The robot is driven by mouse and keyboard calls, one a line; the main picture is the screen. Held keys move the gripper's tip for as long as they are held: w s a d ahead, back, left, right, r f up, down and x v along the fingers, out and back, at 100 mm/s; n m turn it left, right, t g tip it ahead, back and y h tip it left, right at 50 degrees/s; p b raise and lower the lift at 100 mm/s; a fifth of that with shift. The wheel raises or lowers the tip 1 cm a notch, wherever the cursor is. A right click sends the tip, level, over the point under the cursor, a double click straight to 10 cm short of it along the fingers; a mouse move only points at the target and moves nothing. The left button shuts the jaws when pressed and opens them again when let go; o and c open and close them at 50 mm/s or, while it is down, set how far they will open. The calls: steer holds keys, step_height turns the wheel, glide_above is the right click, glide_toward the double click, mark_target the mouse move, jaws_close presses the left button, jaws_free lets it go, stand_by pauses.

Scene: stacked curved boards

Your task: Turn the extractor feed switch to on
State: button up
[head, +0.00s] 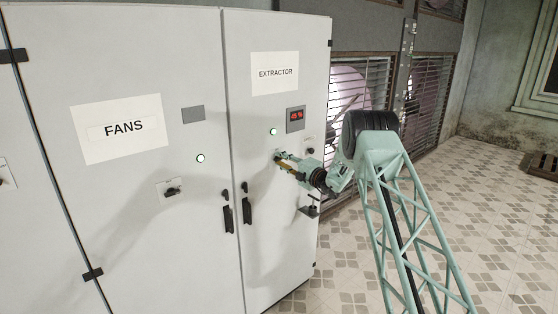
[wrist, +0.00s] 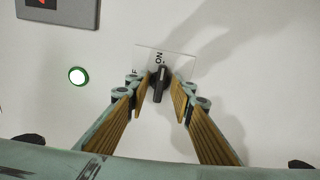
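The extractor feed switch is a small black knob (wrist: 158,85) on a white label plate (wrist: 182,66) in the wrist view. The letters ON show above the knob and an F at its left; the lettering is turned sideways. The knob's long axis is nearly upright in this view, its upper end toward ON. My gripper (wrist: 158,86) is open, with one finger on each side of the knob; I cannot tell whether either touches it. In the head view my gripper (head: 279,156) is at the extractor door (head: 265,220) and hides this switch.
A lit green lamp (head: 273,132) and a red display (head: 295,119) are close to my gripper. A black door handle (head: 246,204) is lower left. The FANS door (head: 130,230) stands at left.

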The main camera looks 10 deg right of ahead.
steer(key=shift+s, duration=0.1)
steer(key=v, duration=0.7)
steer(key=shift+b, duration=0.35)
stand_by(0.6)
